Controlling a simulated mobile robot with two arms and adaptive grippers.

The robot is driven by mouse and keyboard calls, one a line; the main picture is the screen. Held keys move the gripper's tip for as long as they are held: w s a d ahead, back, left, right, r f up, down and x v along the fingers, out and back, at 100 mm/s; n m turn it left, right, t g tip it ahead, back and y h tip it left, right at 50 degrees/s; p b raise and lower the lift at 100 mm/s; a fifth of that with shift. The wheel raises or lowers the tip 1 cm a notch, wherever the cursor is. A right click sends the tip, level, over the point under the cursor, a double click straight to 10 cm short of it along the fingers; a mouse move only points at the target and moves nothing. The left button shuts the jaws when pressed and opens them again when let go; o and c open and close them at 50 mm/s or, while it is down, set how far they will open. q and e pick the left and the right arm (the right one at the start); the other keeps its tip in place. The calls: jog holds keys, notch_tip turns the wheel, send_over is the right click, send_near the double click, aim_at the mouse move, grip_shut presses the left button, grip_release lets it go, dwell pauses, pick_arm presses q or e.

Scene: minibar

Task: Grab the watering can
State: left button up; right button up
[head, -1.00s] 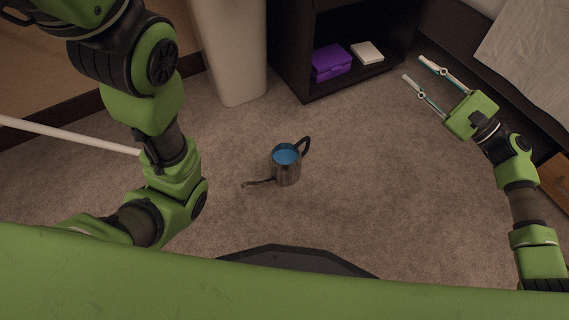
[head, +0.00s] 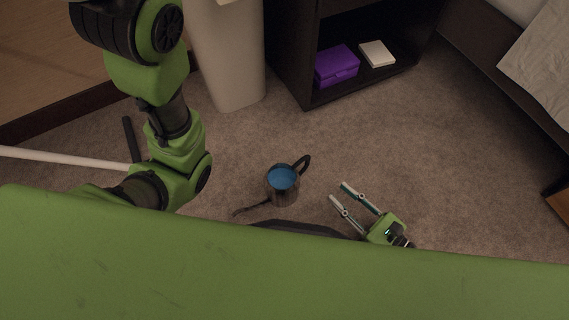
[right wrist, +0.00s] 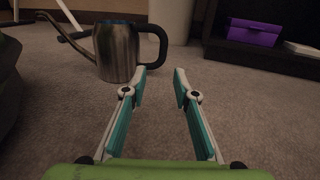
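The watering can (head: 283,184) stands upright on the carpet in the head view. It is a metal can with blue inside, a dark handle to the upper right and a thin spout to the lower left. In the right wrist view the can (right wrist: 116,52) is ahead and left, its black handle toward the gripper. My right gripper (head: 338,191) is open and empty, low over the carpet to the right of the can and apart from it. Its spread fingers (right wrist: 159,75) show in the right wrist view. My left arm comes in at the left; its gripper is out of view.
A dark shelf (head: 292,60) with a purple box (head: 337,66) and a white block (head: 377,53) stands at the back. A pale bin (head: 228,60) is left of it. A bed (head: 541,70) is at right. The carpet right of the gripper is clear.

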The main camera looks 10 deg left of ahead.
jog(key=b, duration=0.3)
send_near(307, 163)
jog(key=x, duration=0.2)
jog(key=f+x, duration=0.1)
jog(key=x, duration=0.1)
jog(key=shift+w+a+r, duration=0.1)
jog(key=shift+w+a, duration=0.3)
jog(key=shift+w+a+b, duration=0.2)
jog(key=shift+b, duration=0.35)
jog(key=b+x, duration=0.3)
jog(key=x, duration=0.1)
jog(key=shift+w+f, duration=0.1)
jog(key=shift+f, duration=0.2)
jog(key=shift+w+a+r, duration=0.15)
jog(key=shift+w+a, duration=0.05)
grip_shut()
jog(key=shift+r, duration=0.1)
